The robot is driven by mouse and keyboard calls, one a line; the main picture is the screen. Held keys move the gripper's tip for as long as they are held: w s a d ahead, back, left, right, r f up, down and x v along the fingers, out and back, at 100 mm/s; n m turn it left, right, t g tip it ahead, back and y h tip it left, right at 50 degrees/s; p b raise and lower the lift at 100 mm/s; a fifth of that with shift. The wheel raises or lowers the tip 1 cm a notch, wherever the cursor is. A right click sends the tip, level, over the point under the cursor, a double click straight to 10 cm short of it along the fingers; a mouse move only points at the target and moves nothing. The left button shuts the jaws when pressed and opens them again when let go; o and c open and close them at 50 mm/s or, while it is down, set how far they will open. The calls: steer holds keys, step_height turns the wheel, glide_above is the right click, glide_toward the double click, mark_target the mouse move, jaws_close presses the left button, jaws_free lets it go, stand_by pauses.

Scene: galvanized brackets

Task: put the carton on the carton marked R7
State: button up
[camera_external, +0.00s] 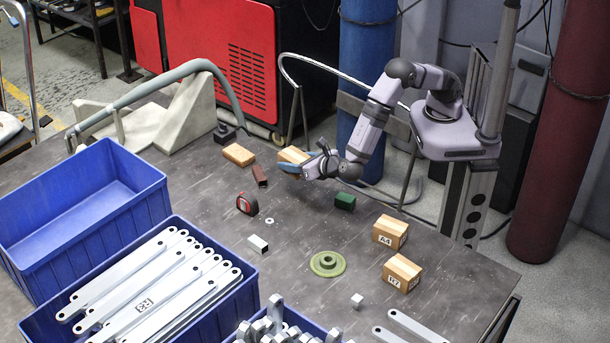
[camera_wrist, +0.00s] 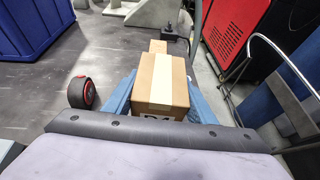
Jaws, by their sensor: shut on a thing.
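My gripper (camera_external: 294,165) is shut on a brown carton (camera_external: 293,154) and holds it above the far part of the table. In the wrist view the carton (camera_wrist: 161,85) sits between the two blue fingers; the mark on its near side is mostly hidden. The carton marked R7 (camera_external: 402,272) stands on the table at the right, well away from my gripper. Another carton, marked A4 (camera_external: 390,231), stands just behind the R7 carton. The top of the R7 carton is bare.
Blue crates (camera_external: 85,215) stand at the left, one with metal brackets.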

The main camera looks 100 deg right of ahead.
steer(key=s+a+n+t+y, duration=0.2)
steer(key=a, duration=0.6)
step_height(320, 180, up, 6)
steer(key=n+t+y+b, duration=0.2)
steer(key=n+y+b, duration=0.1)
steer(key=n+y, duration=1.05)
glide_above(403, 267)
steer(key=shift+m, duration=0.45)
steer(key=shift+f, duration=4.8)
steer(key=shift+f, duration=0.2)
steer(key=o, duration=1.2)
